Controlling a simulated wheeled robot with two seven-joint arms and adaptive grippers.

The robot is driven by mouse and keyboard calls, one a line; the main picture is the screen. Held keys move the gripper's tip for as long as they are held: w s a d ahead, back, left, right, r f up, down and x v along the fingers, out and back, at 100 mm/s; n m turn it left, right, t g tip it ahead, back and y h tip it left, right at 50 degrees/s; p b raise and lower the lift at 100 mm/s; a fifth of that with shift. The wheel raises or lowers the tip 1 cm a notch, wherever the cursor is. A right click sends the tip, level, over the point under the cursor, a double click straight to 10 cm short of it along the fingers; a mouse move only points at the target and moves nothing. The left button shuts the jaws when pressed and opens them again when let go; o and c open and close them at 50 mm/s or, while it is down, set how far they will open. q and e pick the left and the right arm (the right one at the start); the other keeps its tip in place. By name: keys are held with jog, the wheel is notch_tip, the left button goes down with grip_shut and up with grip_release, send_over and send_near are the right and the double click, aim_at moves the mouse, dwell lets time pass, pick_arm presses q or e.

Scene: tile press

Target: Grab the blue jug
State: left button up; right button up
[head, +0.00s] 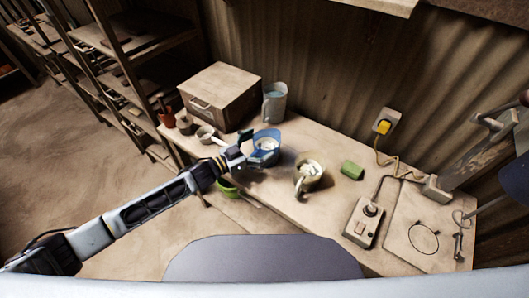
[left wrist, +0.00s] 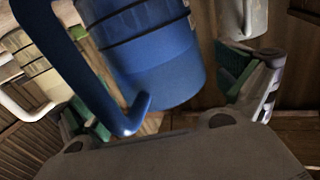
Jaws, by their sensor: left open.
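The blue jug (head: 267,141) stands on the workbench, with something pale inside it. My left gripper (head: 241,151) is at its left side in the head view. In the left wrist view the jug (left wrist: 165,60) is large and close, lying between my two spread fingers with green pads. Its long blue handle (left wrist: 68,55) comes down on the left of that view, near the left finger. My left gripper is open; I cannot tell whether either finger touches the jug. My right gripper is not clearly seen.
A beige jug (head: 311,166) stands right of the blue one, and a grey-blue jug (head: 275,104) behind it. A wooden box (head: 219,94) is at the back left. A green block (head: 351,170), a switch box (head: 366,221) and a yellow plug (head: 383,127) are further right.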

pick_arm(q)
jog(key=shift+d, duration=0.1)
dwell(0.4)
jog(key=c, duration=1.8)
jog(key=shift+w+r, duration=0.1)
jog(key=shift+c, duration=0.3)
jog(key=shift+r, duration=0.25)
notch_tip(320, 180, up, 9)
jog(key=shift+r, duration=0.15)
jog(key=shift+r, duration=0.15)
dwell(0.6)
